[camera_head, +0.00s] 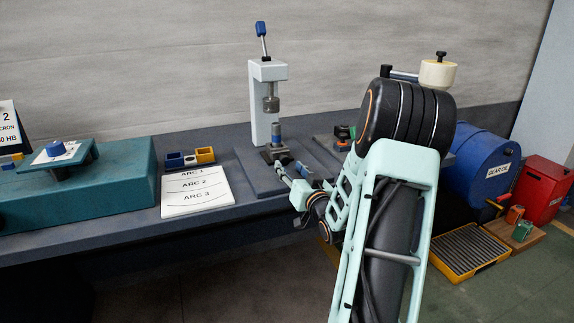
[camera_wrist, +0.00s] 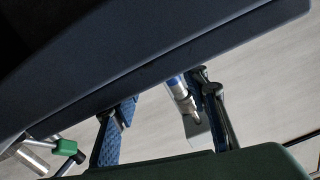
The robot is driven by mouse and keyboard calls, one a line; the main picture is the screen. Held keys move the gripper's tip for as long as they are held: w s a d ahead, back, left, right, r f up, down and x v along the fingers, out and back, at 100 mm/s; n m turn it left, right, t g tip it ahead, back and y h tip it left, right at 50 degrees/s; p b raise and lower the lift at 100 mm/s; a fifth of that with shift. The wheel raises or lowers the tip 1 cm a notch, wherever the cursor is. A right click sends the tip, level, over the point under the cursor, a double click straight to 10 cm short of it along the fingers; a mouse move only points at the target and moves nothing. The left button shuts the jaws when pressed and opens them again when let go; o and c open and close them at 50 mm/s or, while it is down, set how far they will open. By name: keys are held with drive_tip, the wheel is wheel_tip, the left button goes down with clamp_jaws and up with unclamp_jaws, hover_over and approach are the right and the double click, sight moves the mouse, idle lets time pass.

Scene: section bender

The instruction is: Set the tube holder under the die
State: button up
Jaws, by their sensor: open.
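The hand press stands on the bench in the head view, and its grey round die (camera_head: 271,104) hangs from the arm of its pale column. A blue and silver cylinder, perhaps the same piece, shows in the wrist view (camera_wrist: 177,88). My gripper (camera_head: 291,171) is open, low in front of the press base. In the wrist view its fingers (camera_wrist: 160,125) are apart, with the cylinder nearer the right one. I cannot tell whether they touch it.
A white ARC sheet (camera_head: 196,191) and a small compartment tray (camera_head: 189,158) lie left of the press. A teal machine (camera_head: 75,190) fills the far left. A blue GEAR OIL drum (camera_head: 485,168) and red box (camera_head: 544,188) stand on the right.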

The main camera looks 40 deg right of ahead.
drive_tip(key=v, duration=0.8)
drive_tip(key=shift+s, duration=0.2)
drive_tip(key=n+g+y+p, duration=0.1)
drive_tip(key=g+y+p, duration=0.2)
drive_tip(key=p, duration=0.3)
approach(286, 160)
drive_tip(key=shift+s+a+r, duration=0.2)
drive_tip(key=shift+a+r, duration=0.05)
drive_tip(key=shift+a, duration=0.2)
drive_tip(key=shift+s+a+r, duration=0.2)
drive_tip(key=shift+a+r, duration=0.1)
drive_tip(key=shift+a, duration=0.2)
drive_tip(key=shift+s+d+r+g+p, duration=0.1)
drive_tip(key=shift+d+r+g+p, duration=0.15)
drive_tip(key=shift+d+g, duration=0.3)
drive_tip(key=shift+w+d+f, duration=0.1)
drive_tip(key=shift+w+f, duration=0.2)
drive_tip(key=b+x, duration=0.2)
drive_tip(key=x, duration=0.8)
drive_tip(key=shift+d, duration=0.2)
drive_tip(key=shift+r, duration=0.1)
drive_tip(key=shift+c, duration=0.3)
clamp_jaws()
